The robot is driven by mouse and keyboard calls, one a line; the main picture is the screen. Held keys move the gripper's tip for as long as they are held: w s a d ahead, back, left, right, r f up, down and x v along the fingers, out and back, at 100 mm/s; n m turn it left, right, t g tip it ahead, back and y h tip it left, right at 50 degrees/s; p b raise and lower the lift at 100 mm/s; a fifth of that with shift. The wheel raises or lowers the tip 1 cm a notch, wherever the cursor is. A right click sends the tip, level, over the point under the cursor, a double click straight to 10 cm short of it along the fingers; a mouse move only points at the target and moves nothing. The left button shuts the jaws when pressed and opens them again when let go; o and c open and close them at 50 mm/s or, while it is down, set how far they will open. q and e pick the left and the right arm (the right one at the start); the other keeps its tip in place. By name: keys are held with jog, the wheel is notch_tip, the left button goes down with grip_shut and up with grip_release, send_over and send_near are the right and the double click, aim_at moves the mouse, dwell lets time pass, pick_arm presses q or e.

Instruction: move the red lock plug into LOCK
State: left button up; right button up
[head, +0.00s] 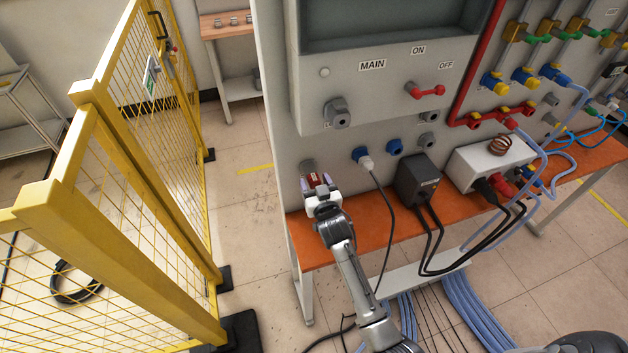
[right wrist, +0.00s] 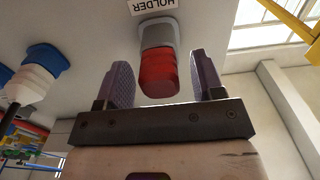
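The red lock plug (right wrist: 158,74) sits in a grey socket under a label reading HOLDER (right wrist: 152,5) in the right wrist view. In the head view the red plug (head: 315,180) shows between my right gripper's fingers, low on the panel's left side. My right gripper (head: 319,183) is open; its two purple-grey finger pads (right wrist: 158,80) stand on either side of the plug, with gaps visible on both sides. No label reading LOCK can be read. A grey socket (head: 337,112) is on the MAIN panel above the gripper. My left gripper is not in view.
A white plug (head: 366,163) with a black cable hangs right of my right gripper. A black box (head: 418,180) and a white coil unit (head: 490,160) stand on the orange shelf (head: 330,245). A yellow mesh fence (head: 110,190) stands to the left, with free floor between.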

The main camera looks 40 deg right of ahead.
grip_shut()
dwell(0.4)
jog(key=shift+s+r, duration=0.1)
jog(key=p+v, duration=0.3)
jog(key=v, duration=0.2)
jog(key=shift+s+a, duration=0.15)
jog(key=shift+s, duration=0.15)
dwell(0.7)
dwell(0.4)
